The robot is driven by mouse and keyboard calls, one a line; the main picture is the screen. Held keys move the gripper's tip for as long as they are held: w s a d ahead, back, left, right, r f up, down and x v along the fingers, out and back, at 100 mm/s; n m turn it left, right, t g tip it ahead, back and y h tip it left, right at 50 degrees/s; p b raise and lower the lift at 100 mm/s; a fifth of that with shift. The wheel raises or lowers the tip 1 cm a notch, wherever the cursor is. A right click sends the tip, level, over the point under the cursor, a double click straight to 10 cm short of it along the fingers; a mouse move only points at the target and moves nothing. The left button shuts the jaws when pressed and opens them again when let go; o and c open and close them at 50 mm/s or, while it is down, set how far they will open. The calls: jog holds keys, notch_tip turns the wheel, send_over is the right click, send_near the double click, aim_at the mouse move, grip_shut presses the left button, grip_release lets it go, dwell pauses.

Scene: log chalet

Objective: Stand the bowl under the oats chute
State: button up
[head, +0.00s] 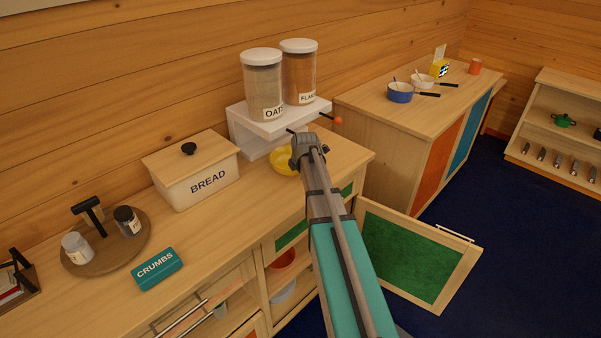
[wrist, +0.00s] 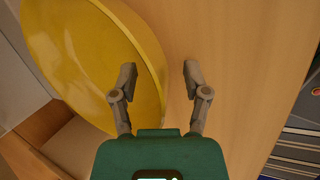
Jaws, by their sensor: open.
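The yellow bowl (head: 281,161) stands on the wooden counter, under or just in front of the white dispenser shelf (head: 270,124); I cannot tell which. The clear OATS jar (head: 263,88) sits on the left of that shelf. The oats chute itself is not clearly visible. My gripper (head: 296,166) is at the bowl's right side and partly hides it. In the wrist view the bowl (wrist: 85,60) fills the left, and my gripper (wrist: 160,72) is open, its left finger over the bowl and its right finger outside, with the rim between them in the picture.
A FLAKES jar (head: 299,75) stands right of the oats. A lever with an orange knob (head: 337,120) sticks out near my arm. The bread box (head: 193,173) is to the left. An open green-panelled door (head: 415,255) juts out below the counter.

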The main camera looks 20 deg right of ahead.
dwell(0.3)
jog(key=shift+w, duration=0.1)
grip_shut()
